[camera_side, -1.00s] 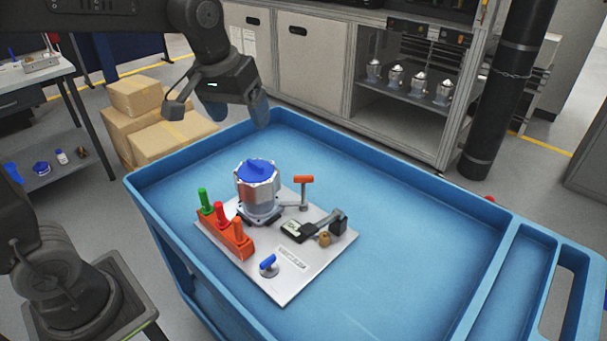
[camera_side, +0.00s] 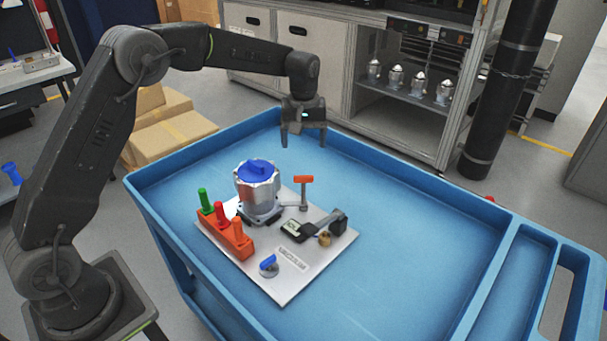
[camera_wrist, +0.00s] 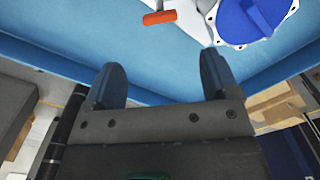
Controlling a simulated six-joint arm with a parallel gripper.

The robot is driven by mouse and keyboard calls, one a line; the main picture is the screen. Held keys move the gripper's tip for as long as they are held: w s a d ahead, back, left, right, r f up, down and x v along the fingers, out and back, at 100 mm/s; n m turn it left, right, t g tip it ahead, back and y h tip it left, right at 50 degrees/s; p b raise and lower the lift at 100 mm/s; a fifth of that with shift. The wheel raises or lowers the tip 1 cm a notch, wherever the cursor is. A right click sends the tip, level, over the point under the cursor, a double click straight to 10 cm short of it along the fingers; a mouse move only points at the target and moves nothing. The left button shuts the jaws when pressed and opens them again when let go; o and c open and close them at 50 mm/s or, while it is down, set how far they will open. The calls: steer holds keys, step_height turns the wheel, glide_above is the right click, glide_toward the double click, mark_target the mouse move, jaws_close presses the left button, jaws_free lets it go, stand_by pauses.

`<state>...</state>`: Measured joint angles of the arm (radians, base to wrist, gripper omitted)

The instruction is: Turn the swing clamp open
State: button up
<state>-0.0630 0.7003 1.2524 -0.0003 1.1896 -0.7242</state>
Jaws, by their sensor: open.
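The swing clamp has an orange-red T-handle (camera_side: 303,180) on an upright post, beside the metal housing (camera_side: 258,192) on the plate. Its arm reaches left toward the housing's base; whether it touches cannot be told. The housing is upright, with a blue cap (camera_side: 257,167) on top. My gripper (camera_side: 303,143) is open and empty, pointing down above and behind the clamp, clear of it. In the wrist view, the orange handle (camera_wrist: 160,18) shows at the top, beyond the two open fingers (camera_wrist: 160,85), with the blue cap (camera_wrist: 252,18) to its right.
The light plate (camera_side: 290,287) lies in a blue cart tray (camera_side: 420,230). The tray's right side is clear.

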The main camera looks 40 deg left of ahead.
mark_target(304, 176)
step_height(304, 176, down, 11)
steer(key=shift+r, duration=0.1)
steer(key=shift+c, duration=0.3)
steer(key=c, duration=0.9)
steer(key=shift+o, duration=0.2)
steer(key=shift+m, duration=0.3)
steer(key=m, duration=0.3)
steer(key=shift+m, duration=2.6)
steer(key=o, duration=0.9)
